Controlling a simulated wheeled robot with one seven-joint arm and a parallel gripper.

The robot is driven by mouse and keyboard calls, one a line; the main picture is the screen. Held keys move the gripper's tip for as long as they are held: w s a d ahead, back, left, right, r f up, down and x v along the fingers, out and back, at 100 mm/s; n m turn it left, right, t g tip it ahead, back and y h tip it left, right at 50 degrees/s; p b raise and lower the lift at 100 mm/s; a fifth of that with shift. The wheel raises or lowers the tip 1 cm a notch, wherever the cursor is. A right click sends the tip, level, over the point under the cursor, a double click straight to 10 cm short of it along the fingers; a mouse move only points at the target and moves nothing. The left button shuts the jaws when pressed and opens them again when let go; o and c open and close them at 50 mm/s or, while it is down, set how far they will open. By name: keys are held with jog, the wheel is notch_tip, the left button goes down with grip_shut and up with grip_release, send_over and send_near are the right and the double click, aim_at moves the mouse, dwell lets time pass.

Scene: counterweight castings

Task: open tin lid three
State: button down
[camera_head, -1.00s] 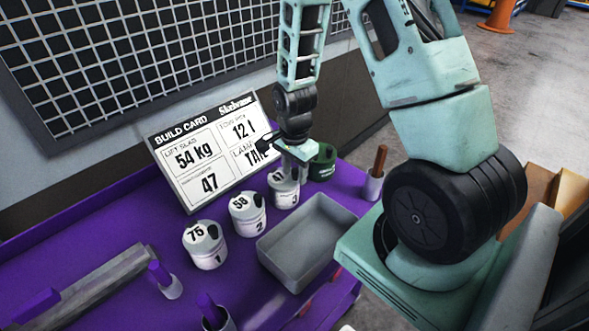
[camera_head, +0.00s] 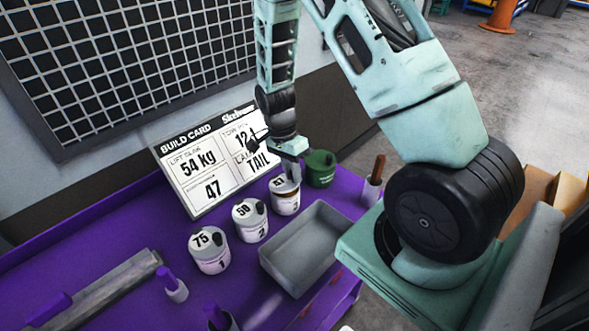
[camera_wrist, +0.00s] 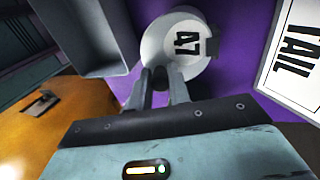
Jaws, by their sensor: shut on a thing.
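Tin three (camera_head: 286,204) is a pale round tin on the purple bench, last in a row of three numbered tins. Its lid, marked 47, shows in the wrist view (camera_wrist: 190,42) as a whitish disc with a dark tab at its right edge. My gripper (camera_head: 291,172) is over the tin, pointing down. In the wrist view my gripper (camera_wrist: 163,80) is shut on a dark part at the lid's near edge. The fingers hide part of the lid. I cannot tell whether the lid is lifted off its rim.
Tin one (camera_head: 211,262), marked 75, and tin two (camera_head: 250,232) stand to the left. A green tin (camera_head: 320,175) is close on the right. A grey open tray (camera_head: 262,262) lies in front. The build card (camera_head: 187,180) leans behind. A brown-handled holder (camera_head: 373,190) stands farther right.

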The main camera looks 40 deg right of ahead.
aim_at(290, 172)
jog(key=w+g, duration=0.1)
jog(key=r+g+p, duration=0.1)
jog(key=shift+w+r+g, duration=0.25)
jog(key=shift+w+g, duration=0.15)
jog(key=shift+w+r+g, duration=0.1)
jog(key=shift+w+g, duration=0.4)
jog(key=shift+g, duration=0.4)
jog(key=w+g+b, duration=0.2)
jog(key=g, duration=0.1)
jog(key=shift+w+a+r+g, duration=0.1)
jog(key=shift+w+r+g, duration=0.1)
jog(key=shift+g, duration=0.1)
jog(key=shift+w+r+g+b, duration=0.2)
jog(key=shift+w+g+b, duration=0.25)
jog(key=shift+g+b, duration=0.45)
